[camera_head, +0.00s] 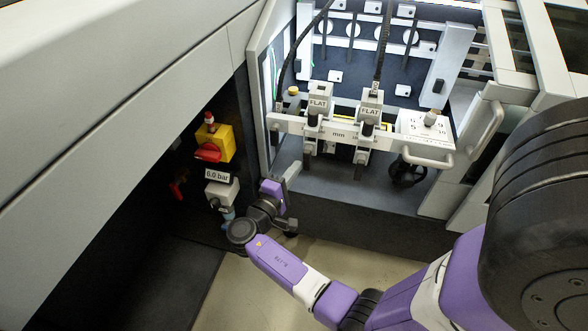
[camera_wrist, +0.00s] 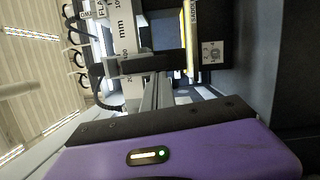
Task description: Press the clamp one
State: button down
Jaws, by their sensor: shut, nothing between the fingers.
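I cannot tell which is clamp one. My gripper (camera_head: 291,172) is below and left of the left unit, apart from both. It is shut and empty, its fingertips small in the head view. In the wrist view, a clamp unit (camera_wrist: 135,64) and the rail's mm scale (camera_wrist: 124,30) show sideways beyond my purple gripper body.
A yellow box with a red rotary switch (camera_head: 208,152) and a 6.0 bar regulator (camera_head: 221,190) are on the dark wall at left. A white numbered block (camera_head: 425,127) sits at the rail's right end. A grey frame post stands left of the bay.

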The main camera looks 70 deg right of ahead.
jog(key=shift+s, duration=0.2)
jog(key=n, duration=0.2)
jog(key=s+n+p, duration=0.1)
jog(key=s+n+h, duration=0.1)
jog(key=n, duration=0.1)
jog(key=shift+s+d+f+n+p, duration=0.1)
jog(key=shift+d+f+n+p, duration=0.05)
jog(key=shift+f+n+p, duration=0.2)
jog(key=n, duration=0.2)
jog(key=s+n+t+p, duration=0.1)
jog(key=n, duration=0.1)
jog(key=s+n+h+p, duration=0.1)
jog(key=n, duration=0.1)
jog(key=shift+s+d+r+n+t, duration=0.15)
jog(key=shift+r+n+t, duration=0.1)
jog(key=shift+t, duration=0.15)
jog(key=shift+f, duration=0.15)
jog(key=w+a+f+b, duration=0.2)
jog(key=a+f+b, duration=0.2)
jog(key=a, duration=0.6)
jog(key=shift+w+f, duration=0.25)
jog(key=shift+f, duration=0.4)
